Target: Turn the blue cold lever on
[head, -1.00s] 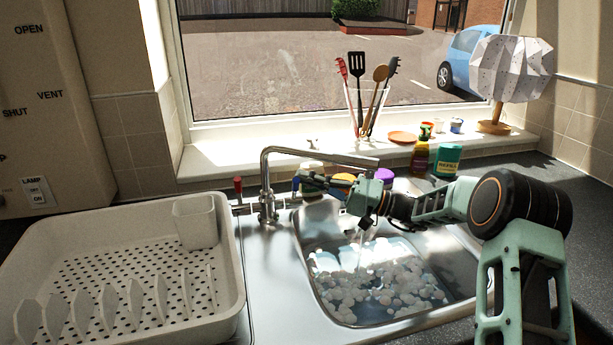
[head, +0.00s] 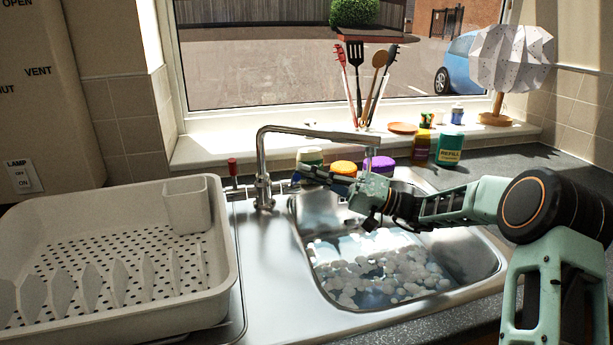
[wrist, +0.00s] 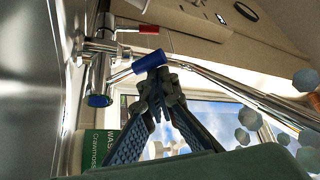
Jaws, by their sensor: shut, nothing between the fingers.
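The blue cold lever (wrist: 148,62) sticks out sideways from the tap body in the wrist view, with a blue-capped end (wrist: 98,100) beside it. My gripper (wrist: 160,80) is shut and empty, its tips right at the free end of the blue lever; I cannot tell if they touch. In the head view my gripper (head: 310,173) is just right of the chrome tap (head: 264,185), and I cannot make out the blue lever there. The red lever (head: 232,167) stands upright left of the tap and also shows in the wrist view (wrist: 148,29).
The spout (head: 320,133) arches over the sink (head: 300,225), which holds foamy water, above my gripper. Sponge-topped jars, a purple-lidded one (head: 379,163) among them, stand behind my gripper. A dish rack (head: 236,265) fills the left counter. A green bottle (head: 449,147) is at the right.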

